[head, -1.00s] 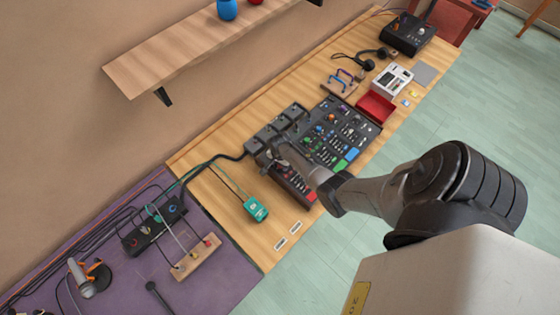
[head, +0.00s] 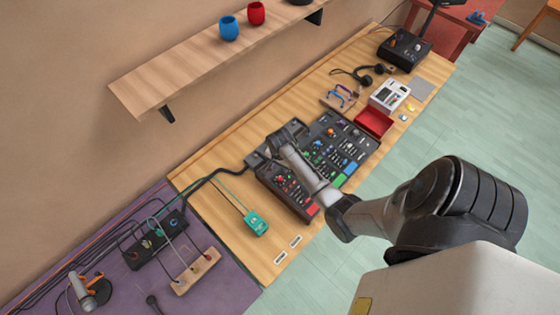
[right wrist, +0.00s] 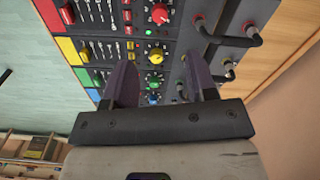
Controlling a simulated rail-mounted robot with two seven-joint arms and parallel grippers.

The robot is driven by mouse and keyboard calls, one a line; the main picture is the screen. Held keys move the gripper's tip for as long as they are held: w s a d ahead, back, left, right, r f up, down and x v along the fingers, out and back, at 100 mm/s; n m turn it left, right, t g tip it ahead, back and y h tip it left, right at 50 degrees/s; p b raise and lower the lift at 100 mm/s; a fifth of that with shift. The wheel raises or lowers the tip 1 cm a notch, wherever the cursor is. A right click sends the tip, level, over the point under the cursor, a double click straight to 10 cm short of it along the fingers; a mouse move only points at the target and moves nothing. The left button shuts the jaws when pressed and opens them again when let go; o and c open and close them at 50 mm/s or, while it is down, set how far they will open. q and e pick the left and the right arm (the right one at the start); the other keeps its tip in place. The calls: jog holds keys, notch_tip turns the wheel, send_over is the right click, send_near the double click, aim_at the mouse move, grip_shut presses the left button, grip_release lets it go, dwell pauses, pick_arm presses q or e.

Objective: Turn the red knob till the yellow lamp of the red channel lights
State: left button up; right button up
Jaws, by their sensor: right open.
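The mixing panel (head: 330,142) lies on the wooden bench, with red, yellow, green and blue channels. The red channel is at its near end, marked by a red patch (head: 312,210). In the right wrist view the red knob (right wrist: 160,14) is at the top, beyond my fingertips and apart from them. A yellow knob (right wrist: 156,57) is nearer the jaws. My right gripper (right wrist: 162,78) is open and empty over the panel. In the head view its hand covers part of the panel's back edge. I cannot make out the red channel's yellow lamp. My left gripper is not in view.
Plugged cables (right wrist: 225,38) run along the panel's back edge. A teal box (head: 255,223) lies left of the panel, and a red tray (head: 374,123) lies to the right. A wall shelf (head: 190,62) overhangs behind. Bare bench lies near the two white labels.

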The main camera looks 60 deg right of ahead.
jog(key=shift+r, duration=0.9)
